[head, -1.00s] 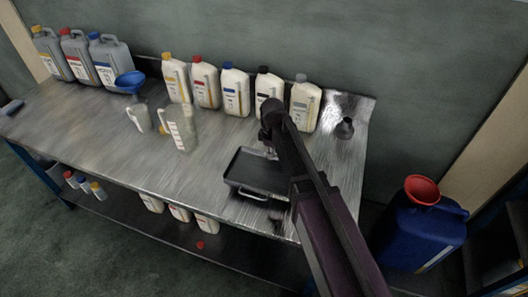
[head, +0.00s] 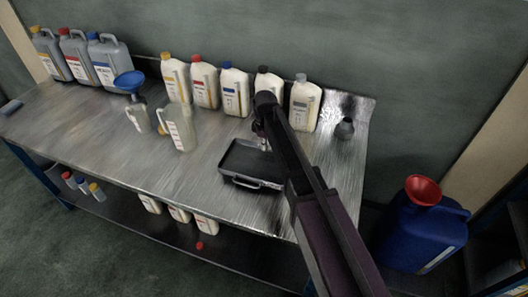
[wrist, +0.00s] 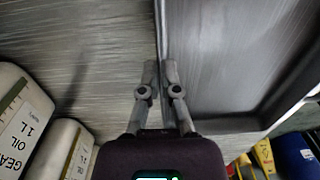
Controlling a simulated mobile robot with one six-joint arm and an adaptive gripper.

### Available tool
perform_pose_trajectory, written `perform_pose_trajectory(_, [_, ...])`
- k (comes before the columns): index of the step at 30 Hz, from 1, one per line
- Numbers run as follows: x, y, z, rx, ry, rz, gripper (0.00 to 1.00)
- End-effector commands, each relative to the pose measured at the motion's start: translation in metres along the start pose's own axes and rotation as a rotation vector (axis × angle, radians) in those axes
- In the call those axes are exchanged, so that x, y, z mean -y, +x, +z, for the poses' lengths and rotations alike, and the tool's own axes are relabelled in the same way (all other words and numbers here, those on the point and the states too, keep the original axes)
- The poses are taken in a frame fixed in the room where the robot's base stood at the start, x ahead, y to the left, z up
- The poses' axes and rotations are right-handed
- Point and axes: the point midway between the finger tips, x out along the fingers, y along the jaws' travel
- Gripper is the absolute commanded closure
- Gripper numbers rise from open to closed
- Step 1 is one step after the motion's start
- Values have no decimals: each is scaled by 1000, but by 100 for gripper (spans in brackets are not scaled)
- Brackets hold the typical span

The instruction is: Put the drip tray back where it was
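The drip tray (head: 240,160) is a dark, shallow rectangular pan with a metal rim and a front handle. In the head view it is over the right part of the metal workbench (head: 195,165). My gripper (head: 265,143) is at its far right side. In the wrist view, the tray (wrist: 225,55) fills the right half, and its rim runs between the two fingertips of my gripper (wrist: 159,70), which are closed on it. The arm hides the tray's right end. I cannot tell whether the tray touches the bench or hangs just above it.
Several white oil bottles (head: 235,92) line the back of the bench. A clear jug (head: 181,130) and a blue funnel (head: 130,80) are to the left. A blue drum (head: 420,230) with a red funnel (head: 423,188) is beyond the bench's right end.

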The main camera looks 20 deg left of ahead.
Motion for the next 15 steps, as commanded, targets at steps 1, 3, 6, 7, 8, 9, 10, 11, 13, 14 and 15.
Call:
perform_pose_trajectory(1, [1, 10, 1, 0, 0, 0, 100])
perform_pose_trajectory(3, [1, 16, 1, 0, 0, 0, 100])
perform_pose_trajectory(6, [0, 24, 1, 0, 0, 0, 100])
perform_pose_trajectory(7, [0, 25, 0, 0, 0, 0, 100])
perform_pose_trajectory(8, [0, 27, 0, 0, 0, 0, 100])
perform_pose_trajectory(9, [0, 29, 0, 0, 0, 0, 100])
perform_pose_trajectory(10, [0, 30, 0, 0, 0, 0, 100])
perform_pose_trajectory(11, [0, 30, 0, 0, 0, 0, 100])
perform_pose_trajectory(13, [0, 31, 0, 0, -1, 0, 100])
perform_pose_trajectory(14, [0, 31, 0, 0, -1, 0, 100])
perform_pose_trajectory(15, [0, 30, 0, 0, -1, 0, 100])
